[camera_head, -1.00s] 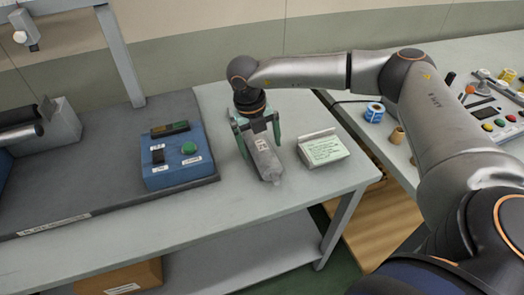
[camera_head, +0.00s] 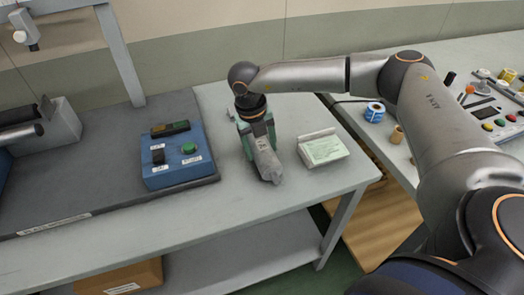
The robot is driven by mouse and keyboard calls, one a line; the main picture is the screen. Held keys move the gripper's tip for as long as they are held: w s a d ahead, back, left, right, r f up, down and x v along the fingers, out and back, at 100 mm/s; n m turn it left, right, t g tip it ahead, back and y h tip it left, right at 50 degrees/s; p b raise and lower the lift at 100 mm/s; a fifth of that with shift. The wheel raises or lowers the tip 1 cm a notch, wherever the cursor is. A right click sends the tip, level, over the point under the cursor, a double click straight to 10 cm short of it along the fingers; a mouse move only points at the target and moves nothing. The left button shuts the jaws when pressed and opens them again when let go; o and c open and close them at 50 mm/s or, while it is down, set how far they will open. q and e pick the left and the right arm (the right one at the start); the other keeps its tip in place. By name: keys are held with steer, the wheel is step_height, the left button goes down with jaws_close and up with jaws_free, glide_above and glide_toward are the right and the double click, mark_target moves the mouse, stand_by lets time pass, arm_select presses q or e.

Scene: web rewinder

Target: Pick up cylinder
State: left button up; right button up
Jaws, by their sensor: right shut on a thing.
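The fingers and wrist hide the cylinder's far end. I cannot tell whether it is clear of the table. My left gripper is not in view.
A white box with a green label (camera_head: 323,149) stands close to the right of the cylinder. The blue control box (camera_head: 178,157) with a green button is to the left. The tabletop (camera_head: 240,205) in front is clear. A second table on the right holds tape rolls and small tools.

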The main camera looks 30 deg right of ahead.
jaws_close()
steer(key=shift+r, duration=0.2)
